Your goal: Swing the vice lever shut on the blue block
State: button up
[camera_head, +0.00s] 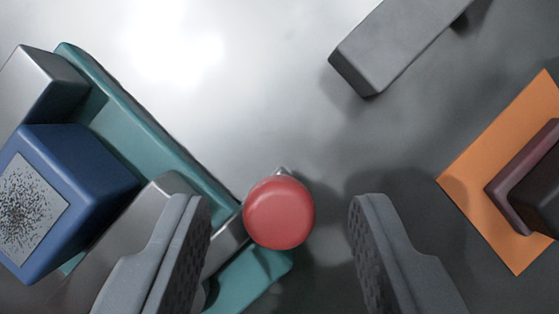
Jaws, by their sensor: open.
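The blue block (92,183), with a speckled label on one face, sits at the left between two grey metal vice jaws. The far jaw (42,85) is at the upper left, and the near jaw (130,222) is partly hidden by my left finger. The vice has a teal base (140,140). The vice lever shows as a red round knob (279,212) on a metal arm, seen end-on near the base's corner. My gripper (280,225) is open, its two fingers on either side of the knob, with a gap visible on both sides. I cannot tell how far below the fingertips the knob is.
A dark grey bar (395,45) lies at the upper right. An orange plate (480,180) with a dark maroon and black part (535,185) is at the right edge. The grey surface (250,90) between them and the vice is clear.

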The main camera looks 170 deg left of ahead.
jog(key=shift+w+f, duration=0.1)
jog(key=shift+f, duration=0.2)
